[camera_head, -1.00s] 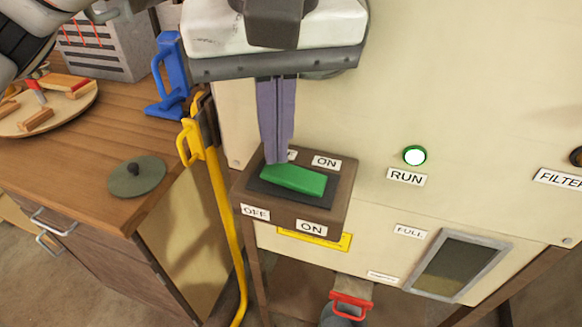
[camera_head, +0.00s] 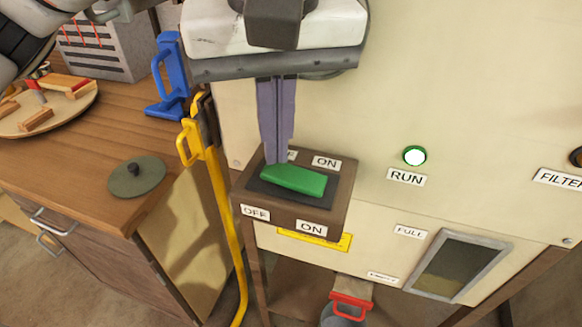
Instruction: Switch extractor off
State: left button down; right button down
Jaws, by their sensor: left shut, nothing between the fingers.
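The extractor's green rocker switch (camera_head: 294,180) sits in a dark plate on top of a brown box (camera_head: 291,207). OFF labels mark its left side and ON labels its right side; the upper OFF label is partly hidden by my fingers. My left gripper (camera_head: 276,160) points down with its fingers shut and empty. Its tips are at the back left, OFF end of the rocker; I cannot tell whether they touch it. The RUN lamp (camera_head: 414,156) on the cream panel is lit green-white. My right gripper is not in view.
A yellow-handled pole (camera_head: 219,205) stands just left of the switch box. A wooden bench (camera_head: 75,150) at the left holds a blue clamp (camera_head: 171,85), a round dark lid (camera_head: 137,177) and a round board with pieces. A framed window (camera_head: 456,265) marked FULL is at the lower right.

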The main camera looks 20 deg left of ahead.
aim_at(277, 170)
pick_arm(q)
jog(key=shift+f+b, duration=0.65)
jog(key=shift+f, duration=0.1)
dwell(0.6)
jog(key=shift+r, duration=0.1)
notch_tip(277, 170, up, 7)
jog(key=p, duration=0.5)
jog(key=shift+p, duration=0.4)
dwell(0.3)
